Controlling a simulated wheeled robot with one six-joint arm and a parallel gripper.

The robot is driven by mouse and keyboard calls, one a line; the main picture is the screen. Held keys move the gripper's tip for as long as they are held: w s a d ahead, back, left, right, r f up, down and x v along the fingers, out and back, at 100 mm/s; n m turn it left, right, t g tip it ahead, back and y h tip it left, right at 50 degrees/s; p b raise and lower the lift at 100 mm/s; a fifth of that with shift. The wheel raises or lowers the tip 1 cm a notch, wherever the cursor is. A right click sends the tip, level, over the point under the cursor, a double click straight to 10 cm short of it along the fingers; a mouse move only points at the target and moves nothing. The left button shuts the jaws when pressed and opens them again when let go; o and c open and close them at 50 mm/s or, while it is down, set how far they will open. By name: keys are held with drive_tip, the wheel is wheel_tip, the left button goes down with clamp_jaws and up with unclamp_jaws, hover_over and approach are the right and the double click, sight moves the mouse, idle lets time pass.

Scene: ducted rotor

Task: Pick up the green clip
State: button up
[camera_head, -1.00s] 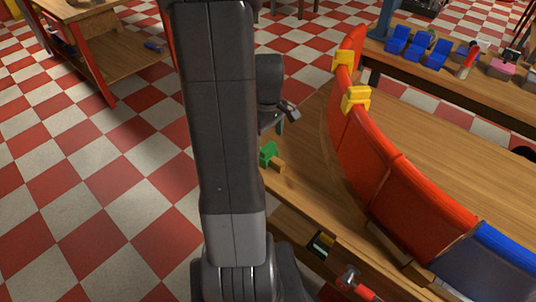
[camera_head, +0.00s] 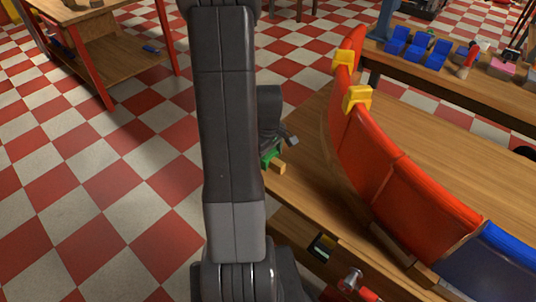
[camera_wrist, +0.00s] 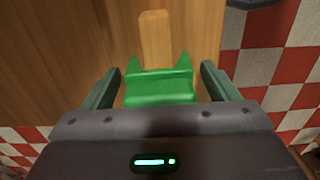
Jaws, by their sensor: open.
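The green clip (camera_wrist: 160,88) is in the wrist view, between the two fingers of my gripper (camera_wrist: 162,83). The fingers are open, one on each side of the clip, with a gap showing on both sides. The clip sits at the end of a small wooden block (camera_wrist: 154,40) on the wooden table. In the head view the clip (camera_head: 272,157) shows near the table's left edge, partly covered by my gripper (camera_head: 271,150), with the block (camera_head: 281,168) beside it.
A curved red wall (camera_head: 383,172) with yellow clips (camera_head: 357,98) stands on the table (camera_head: 315,205) to the right. Blue clips (camera_head: 417,47) lie on a bench at the back right. Checkered floor lies open on the left.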

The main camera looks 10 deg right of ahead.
drive_tip(key=c, duration=1.1)
drive_tip(key=shift+o, duration=0.2)
wheel_tip(320, 180, up, 10)
drive_tip(key=shift+f+p, duration=0.1)
drive_tip(key=shift+p, duration=0.7)
wheel_tip(320, 180, up, 5)
drive_tip(key=p, duration=0.4)
drive_tip(key=shift+s, duration=0.1)
